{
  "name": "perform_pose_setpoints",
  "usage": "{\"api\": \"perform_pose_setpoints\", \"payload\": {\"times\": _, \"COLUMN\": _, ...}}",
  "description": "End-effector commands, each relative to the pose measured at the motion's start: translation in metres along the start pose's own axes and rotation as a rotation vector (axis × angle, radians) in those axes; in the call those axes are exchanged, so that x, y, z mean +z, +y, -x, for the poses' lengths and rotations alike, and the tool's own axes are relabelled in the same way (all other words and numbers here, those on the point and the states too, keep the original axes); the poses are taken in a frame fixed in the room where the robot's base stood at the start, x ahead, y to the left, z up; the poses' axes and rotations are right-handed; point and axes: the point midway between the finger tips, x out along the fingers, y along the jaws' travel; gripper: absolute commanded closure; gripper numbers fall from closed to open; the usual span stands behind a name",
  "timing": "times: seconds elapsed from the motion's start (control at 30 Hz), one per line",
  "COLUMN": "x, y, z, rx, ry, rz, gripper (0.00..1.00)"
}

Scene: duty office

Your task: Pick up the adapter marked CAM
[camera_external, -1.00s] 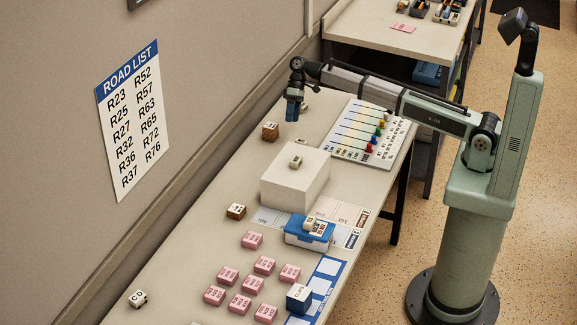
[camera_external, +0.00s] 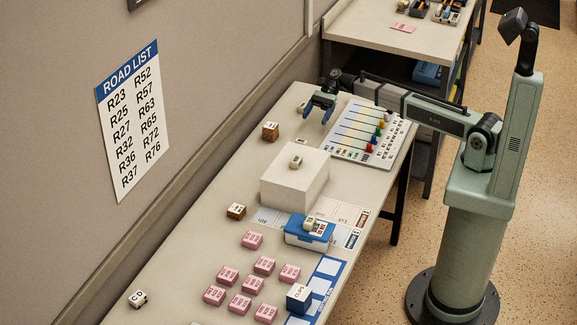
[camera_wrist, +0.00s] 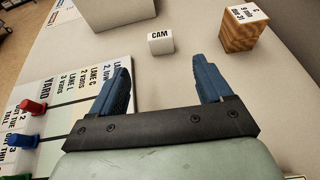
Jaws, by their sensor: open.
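The adapter marked CAM is a small white cube (camera_wrist: 160,42) with black letters on its top. It stands on the table, ahead of and roughly centred between my fingertips in the wrist view. In the external view a small pale cube (camera_external: 299,141), just behind the large white box, appears to be it; its letters are too small to read there. My gripper (camera_external: 317,114) points down over the far part of the table, beside the yard board. Its two blue fingers (camera_wrist: 160,68) are spread wide with nothing between them.
A wooden block (camera_wrist: 240,32) with a label stands right of the adapter in the wrist view. The large white box (camera_external: 294,184) is close by, with a small cube on top. The yard board (camera_external: 352,132) with coloured pegs lies beside my gripper. Pink blocks (camera_external: 240,304) stand farther forward.

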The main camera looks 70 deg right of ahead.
Motion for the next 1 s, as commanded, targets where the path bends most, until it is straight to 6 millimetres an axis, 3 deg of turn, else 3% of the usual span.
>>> {"api": "perform_pose_setpoints", "payload": {"times": 0.5, "x": 0.001, "y": 0.001, "z": -0.073, "rx": 0.001, "ry": -0.004, "rz": -0.010, "gripper": 0.21}}
{"api": "perform_pose_setpoints", "payload": {"times": 1.0, "x": 0.002, "y": 0.000, "z": -0.105, "rx": 0.000, "ry": -0.003, "rz": -0.010, "gripper": 0.21}}
